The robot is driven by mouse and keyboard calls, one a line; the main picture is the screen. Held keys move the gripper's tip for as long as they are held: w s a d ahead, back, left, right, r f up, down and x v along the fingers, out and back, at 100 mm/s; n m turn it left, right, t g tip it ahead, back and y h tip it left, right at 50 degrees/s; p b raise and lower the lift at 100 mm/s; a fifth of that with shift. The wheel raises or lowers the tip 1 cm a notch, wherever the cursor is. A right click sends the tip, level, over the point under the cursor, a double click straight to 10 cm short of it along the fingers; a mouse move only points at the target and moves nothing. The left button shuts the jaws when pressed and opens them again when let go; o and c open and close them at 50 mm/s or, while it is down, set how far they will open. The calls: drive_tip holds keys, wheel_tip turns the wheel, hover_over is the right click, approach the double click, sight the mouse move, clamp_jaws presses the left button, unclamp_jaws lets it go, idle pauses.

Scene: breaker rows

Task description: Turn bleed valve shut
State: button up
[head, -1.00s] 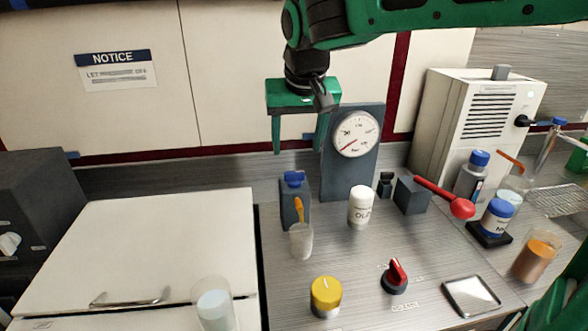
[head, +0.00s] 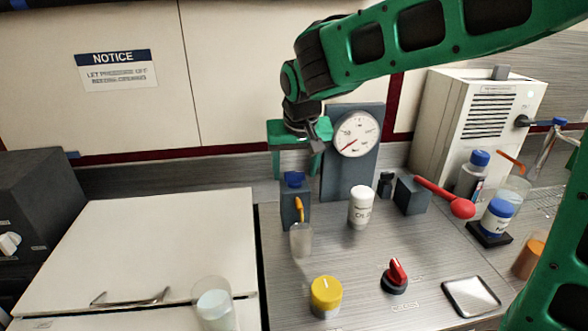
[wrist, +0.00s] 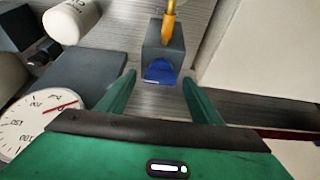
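My gripper (head: 296,170) is open and empty just above the blue knob. In the wrist view the blue knob (wrist: 161,71) lies between and just beyond the two spread fingertips (wrist: 160,78), with no clear contact. The gauge's red needle points to the lower left in the head view. The gauge also shows in the wrist view (wrist: 22,122).
A white bottle (head: 361,208), a yellow knob (head: 326,295), a red selector knob (head: 396,277) and a red-handled lever (head: 440,193) are nearby.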

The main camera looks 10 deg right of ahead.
drive_tip(key=c, duration=1)
drive_tip(key=shift+n, duration=0.4)
drive_tip(key=n+y, duration=0.1)
drive_tip(key=n, duration=0.2)
drive_tip(key=shift+d+n+y, duration=0.2)
drive_tip(key=shift+n+y, duration=0.2)
drive_tip(key=n+g+y, duration=0.1)
drive_tip(key=n, duration=0.3)
drive_tip(key=shift+w+d, duration=0.15)
drive_tip(key=n+g, duration=0.1)
drive_tip(key=n, duration=0.1)
drive_tip(key=n+y, duration=0.1)
drive_tip(key=n, duration=0.2)
drive_tip(key=shift+w+g, duration=0.15)
drive_tip(key=shift+g, duration=0.25)
drive_tip(key=shift+w+d+n+g+y, duration=0.15)
drive_tip(key=shift+n+g, duration=0.25)
drive_tip(key=shift+n, duration=0.7)
drive_tip(key=shift+a+n+g+y, duration=0.15)
drive_tip(key=shift+n+g, duration=0.25)
drive_tip(key=shift+n, duration=0.7)
drive_tip(key=shift+d+r, duration=0.1)
